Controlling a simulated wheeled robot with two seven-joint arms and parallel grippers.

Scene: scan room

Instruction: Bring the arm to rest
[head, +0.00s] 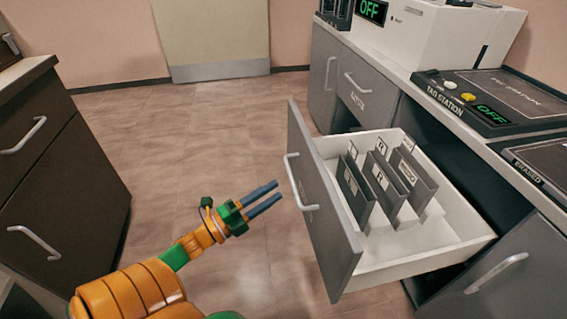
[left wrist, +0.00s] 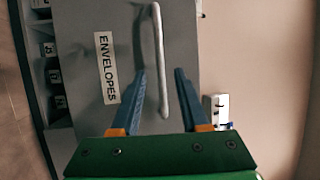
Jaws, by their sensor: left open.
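My left arm comes in from the lower left, and its left gripper (head: 278,190) is open and empty. Its blue fingers point at the front of an open grey drawer (head: 318,215), with a small gap to the drawer's pale bar handle (head: 296,180). In the left wrist view the left gripper (left wrist: 160,72) faces that handle (left wrist: 158,45), which lines up between the fingers. A label reading ENVELOPES (left wrist: 106,68) is on the drawer front. My right gripper is not in view.
The drawer holds several upright dark folders (head: 382,182) and sticks out from the counter. On the counter are a tag station (head: 490,95) and a white machine (head: 450,40), both reading OFF. A dark cabinet (head: 65,170) stands at left. The floor (head: 200,130) between is clear.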

